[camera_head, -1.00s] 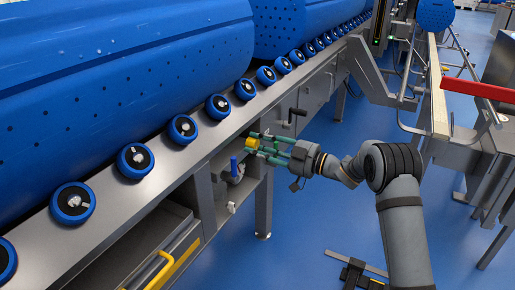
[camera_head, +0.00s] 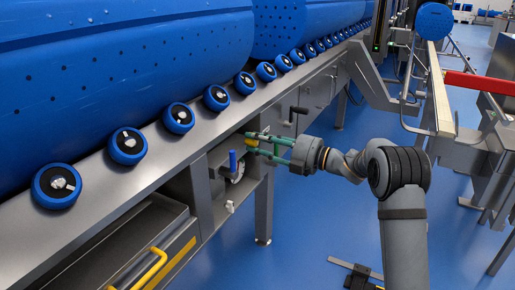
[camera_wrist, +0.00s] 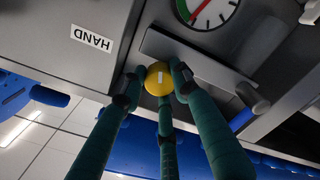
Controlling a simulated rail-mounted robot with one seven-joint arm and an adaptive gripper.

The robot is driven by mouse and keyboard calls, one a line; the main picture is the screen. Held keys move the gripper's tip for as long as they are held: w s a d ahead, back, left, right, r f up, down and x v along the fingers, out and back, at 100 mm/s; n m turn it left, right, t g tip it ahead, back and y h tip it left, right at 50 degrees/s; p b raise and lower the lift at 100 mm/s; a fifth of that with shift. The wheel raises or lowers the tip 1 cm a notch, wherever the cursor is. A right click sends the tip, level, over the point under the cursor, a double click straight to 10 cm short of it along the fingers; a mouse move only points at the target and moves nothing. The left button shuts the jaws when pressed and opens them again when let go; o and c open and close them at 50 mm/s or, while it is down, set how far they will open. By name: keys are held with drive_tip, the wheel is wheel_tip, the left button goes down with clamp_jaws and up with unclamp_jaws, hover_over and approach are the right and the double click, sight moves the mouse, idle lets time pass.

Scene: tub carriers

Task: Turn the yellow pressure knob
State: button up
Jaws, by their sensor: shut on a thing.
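The yellow pressure knob (camera_wrist: 159,78) is round with a pale line on its face. It sits between the green fingers of my gripper (camera_wrist: 155,84) in the wrist view. The fingers are shut on it from the sides, with a third finger below it in the picture. In the head view the knob (camera_head: 251,143) is mostly hidden behind the fingers of my gripper (camera_head: 254,144), under the conveyor edge. A round gauge (camera_wrist: 207,12) with a red needle and a green band is partly cut off at the top of the wrist view.
A label reading HAND (camera_wrist: 93,39) is on the panel beside the knob. A lever with a blue handle (camera_head: 233,161) stands close to my gripper, and a dark crank (camera_head: 298,111) sits above. Blue rollers (camera_head: 179,117) line the conveyor edge.

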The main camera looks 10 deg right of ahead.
drive_tip(key=shift+f+n+b, duration=0.1)
drive_tip(key=shift+n+b, duration=0.7)
drive_tip(key=shift+n, duration=0.4)
drive_tip(key=shift+d, duration=0.1)
drive_tip(key=o, duration=1.2)
drive_tip(key=shift+c, duration=0.2)
drive_tip(key=v, duration=1.2)
drive_tip(key=shift+w, duration=0.15)
